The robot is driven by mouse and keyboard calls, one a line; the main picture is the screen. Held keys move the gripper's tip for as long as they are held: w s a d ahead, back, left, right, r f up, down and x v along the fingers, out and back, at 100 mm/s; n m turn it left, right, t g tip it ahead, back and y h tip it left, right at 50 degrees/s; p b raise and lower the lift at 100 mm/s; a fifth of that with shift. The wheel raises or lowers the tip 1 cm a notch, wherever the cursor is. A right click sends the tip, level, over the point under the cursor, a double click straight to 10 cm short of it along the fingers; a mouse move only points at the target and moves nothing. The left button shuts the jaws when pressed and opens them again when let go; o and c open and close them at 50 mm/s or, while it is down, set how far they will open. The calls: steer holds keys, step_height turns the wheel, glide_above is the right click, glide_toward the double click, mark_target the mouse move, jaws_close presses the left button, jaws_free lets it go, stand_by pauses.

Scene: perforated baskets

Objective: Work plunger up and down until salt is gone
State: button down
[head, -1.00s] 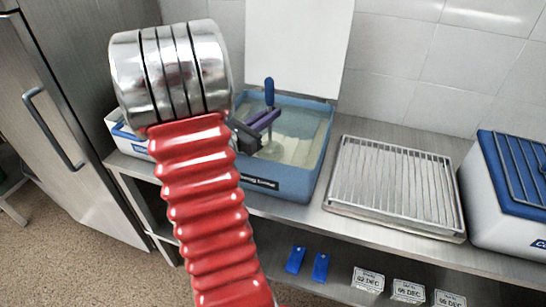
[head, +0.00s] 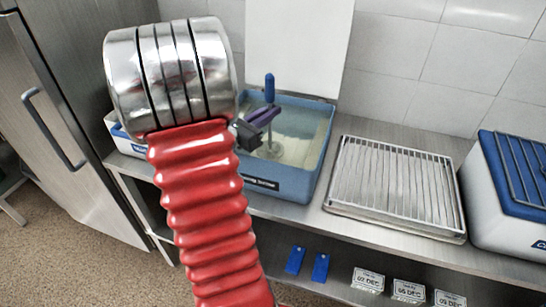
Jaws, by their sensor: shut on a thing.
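A plunger with a blue handle (head: 269,88) stands upright in a blue tub (head: 283,185) on the steel counter. Its lower end, a greyish disc or foot (head: 274,148), shows near the liquid. The tub holds cloudy, pale greenish liquid (head: 302,122); I cannot tell whether salt grains lie in it. My arm comes in from the left and hides the tub's left part.
A steel wire rack on a tray (head: 395,185) lies right of the tub. A white box with a blue grated lid (head: 515,180) stands farther right. A white panel (head: 297,45) stands behind the tub. Blue tags (head: 320,267) and date labels (head: 368,280) are along the lower shelf.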

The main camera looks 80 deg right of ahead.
steer(key=shift+s+a+f, duration=0.1)
steer(key=shift+f, duration=0.7)
steer(key=shift+s+a+f, duration=0.1)
steer(key=shift+f, duration=0.7)
steer(key=shift+r, duration=0.1)
steer(key=shift+w+d+r, duration=0.1)
steer(key=shift+r, duration=0.7)
steer(key=shift+w+d+r, duration=0.1)
steer(key=shift+r, duration=0.7)
